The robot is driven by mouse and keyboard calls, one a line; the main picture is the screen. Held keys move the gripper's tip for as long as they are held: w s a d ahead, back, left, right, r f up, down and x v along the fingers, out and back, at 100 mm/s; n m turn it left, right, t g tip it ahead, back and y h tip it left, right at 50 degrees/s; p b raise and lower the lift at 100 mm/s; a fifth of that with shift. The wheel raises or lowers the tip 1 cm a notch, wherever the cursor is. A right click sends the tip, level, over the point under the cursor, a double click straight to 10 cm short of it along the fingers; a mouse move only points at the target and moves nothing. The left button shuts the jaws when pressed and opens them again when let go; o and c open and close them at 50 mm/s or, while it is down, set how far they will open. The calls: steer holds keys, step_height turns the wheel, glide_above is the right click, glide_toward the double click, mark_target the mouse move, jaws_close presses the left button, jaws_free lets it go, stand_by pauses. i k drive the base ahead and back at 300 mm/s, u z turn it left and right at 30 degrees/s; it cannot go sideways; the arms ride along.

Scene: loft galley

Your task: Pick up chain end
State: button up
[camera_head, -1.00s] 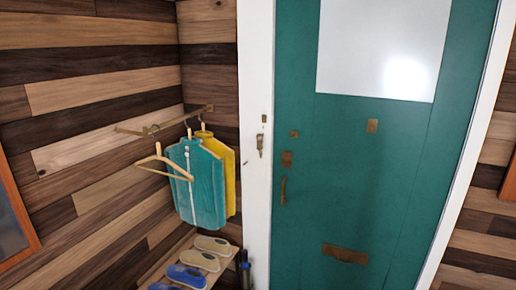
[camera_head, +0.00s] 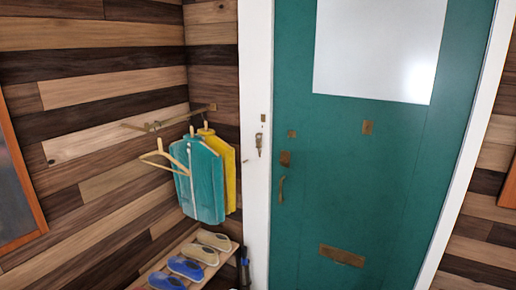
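A small brass chain piece (camera_head: 259,145) hangs on the white door frame, left of the teal door (camera_head: 375,190). It hangs below a small brass plate (camera_head: 263,118) on the frame. Its links are too small to make out. A small brass fitting (camera_head: 367,127) sits on the door below the glass pane, and another small plate (camera_head: 291,134) sits near the door's left edge. The door looks shut. My gripper is not in view.
A lock (camera_head: 285,158), a pull handle (camera_head: 281,190) and a mail slot (camera_head: 342,255) are on the door. At left, a wall rail (camera_head: 170,120) holds coats and an empty hanger (camera_head: 165,160) above a shoe rack (camera_head: 160,268).

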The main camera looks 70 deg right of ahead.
mark_target(258, 141)
steer(key=k, duration=0.95)
steer(key=z, duration=2.55)
steer(key=i, duration=1)
steer(key=u, duration=0.15)
